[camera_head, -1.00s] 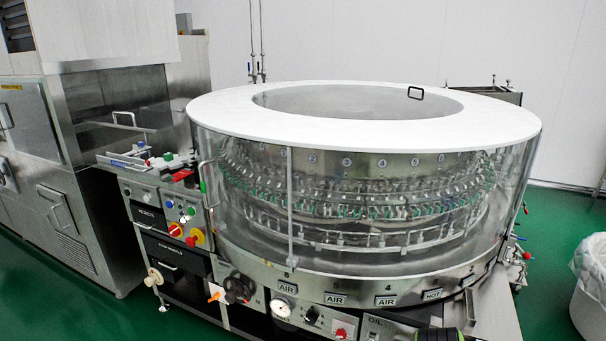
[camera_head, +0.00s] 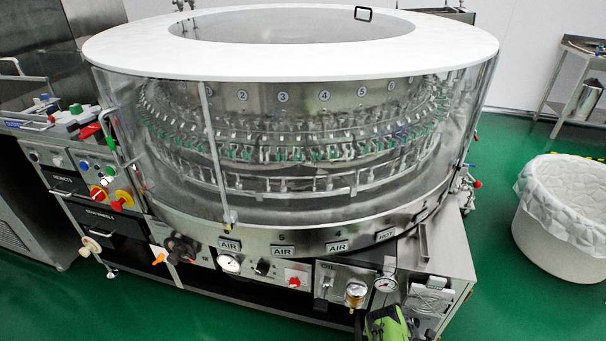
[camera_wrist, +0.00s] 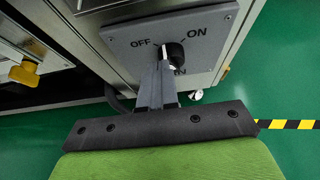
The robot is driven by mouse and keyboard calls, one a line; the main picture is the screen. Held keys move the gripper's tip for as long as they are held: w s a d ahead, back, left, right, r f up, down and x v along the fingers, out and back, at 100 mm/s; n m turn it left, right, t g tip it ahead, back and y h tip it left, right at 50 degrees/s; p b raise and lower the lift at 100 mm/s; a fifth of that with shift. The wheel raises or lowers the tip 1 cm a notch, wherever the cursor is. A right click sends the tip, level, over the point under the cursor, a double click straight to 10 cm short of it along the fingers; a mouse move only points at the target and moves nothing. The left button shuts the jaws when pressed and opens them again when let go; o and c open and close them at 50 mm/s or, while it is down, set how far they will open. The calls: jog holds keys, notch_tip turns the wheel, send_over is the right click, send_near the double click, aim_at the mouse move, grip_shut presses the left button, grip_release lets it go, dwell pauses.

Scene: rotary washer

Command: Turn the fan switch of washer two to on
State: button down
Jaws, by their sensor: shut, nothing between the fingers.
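The fan switch is a black rotary knob (camera_wrist: 175,53) on a grey plate (camera_wrist: 207,42) in the wrist view, with OFF printed at its left and ON at its upper right. A label below it is partly hidden by my fingers. A white mark shows on the knob's left side; I cannot tell its exact setting. My gripper (camera_wrist: 161,68) is shut and empty, its fingertips just left of and below the knob, overlapping its edge; contact is unclear. The rotary washer (camera_head: 290,230) fills the head view. My green wrist shows at its lower right front, and the switch is not discernible there.
A white lined bin (camera_head: 560,235) stands at the right on green floor. A yellow knob (camera_wrist: 25,72) is at the wrist view's left.

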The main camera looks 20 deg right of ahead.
jog(key=shift+w+d, duration=0.3)
jog(key=shift+w, duration=0.2)
jog(key=shift+w+d, duration=0.25)
jog(key=shift+w, duration=0.25)
jog(key=shift+s+d, duration=0.15)
jog(key=shift+s+d+r, duration=0.1)
jog(key=shift+s+d, duration=0.3)
jog(key=shift+d, duration=0.25)
jog(key=shift+s+d, duration=0.25)
jog(key=shift+d, duration=0.2)
jog(key=shift+s+d+r, duration=0.1)
jog(key=shift+d+r, duration=0.05)
jog(key=shift+r, duration=0.1)
